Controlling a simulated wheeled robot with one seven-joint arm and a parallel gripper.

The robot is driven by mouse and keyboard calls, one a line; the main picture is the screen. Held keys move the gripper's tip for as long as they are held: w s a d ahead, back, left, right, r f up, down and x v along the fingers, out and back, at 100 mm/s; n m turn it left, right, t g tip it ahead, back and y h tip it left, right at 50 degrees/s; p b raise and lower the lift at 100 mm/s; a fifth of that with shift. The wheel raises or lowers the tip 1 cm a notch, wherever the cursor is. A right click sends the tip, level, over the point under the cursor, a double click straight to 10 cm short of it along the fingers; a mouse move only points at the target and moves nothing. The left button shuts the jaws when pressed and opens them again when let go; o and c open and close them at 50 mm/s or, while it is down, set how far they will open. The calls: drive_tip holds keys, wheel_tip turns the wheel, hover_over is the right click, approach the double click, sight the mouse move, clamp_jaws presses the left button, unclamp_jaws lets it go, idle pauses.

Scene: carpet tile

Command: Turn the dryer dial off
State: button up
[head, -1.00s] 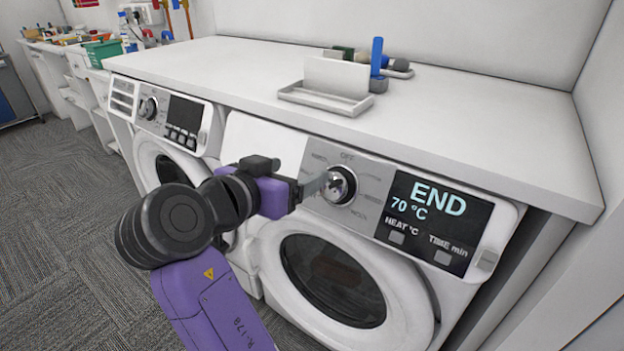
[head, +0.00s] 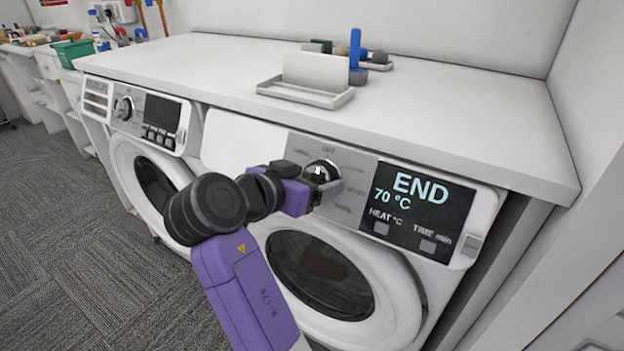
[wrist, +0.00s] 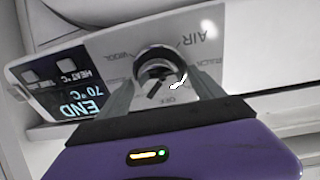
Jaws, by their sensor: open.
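The dryer (head: 215,140) is the right-hand white machine. Its silver round dial (head: 322,169) sits on a grey panel, left of the display (head: 425,203), which reads END and 70 °C. The dial also shows in the wrist view (wrist: 158,58), upside down, with printed labels around it. An OFF label stands above the dial in the head view. My gripper (head: 327,183) is at the dial and hides its lower part. In the wrist view its open fingers (wrist: 163,82) stand on both sides of the dial. I cannot tell whether they touch it, nor where the dial points.
A white worktop (head: 430,130) overhangs the machines. A second machine (head: 125,150) stands to the left. A wall closes off the right side. Carpet floor (head: 70,220) is free at the left.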

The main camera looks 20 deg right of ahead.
drive_tip(key=c, duration=1.4)
drive_tip(key=shift+r+n+p, duration=0.15)
drive_tip(key=shift+n+p, duration=0.25)
drive_tip(key=shift+p, duration=0.25)
drive_tip(key=shift+r+n+p, duration=0.15)
drive_tip(key=shift+n+p, duration=0.45)
drive_tip(key=shift+p, duration=0.35)
drive_tip(key=n+p, duration=0.2)
drive_tip(key=p, duration=0.1)
drive_tip(key=shift+t+p, duration=0.3)
drive_tip(key=n+p, duration=0.3)
drive_tip(key=p, duration=0.1)
drive_tip(key=shift+n, duration=0.3)
drive_tip(key=shift+a+f+n+p, duration=0.1)
drive_tip(key=shift+f+n+p, duration=0.1)
drive_tip(key=shift+n+p, duration=0.65)
drive_tip(key=shift+f+t, duration=0.1)
drive_tip(key=shift+t, duration=0.2)
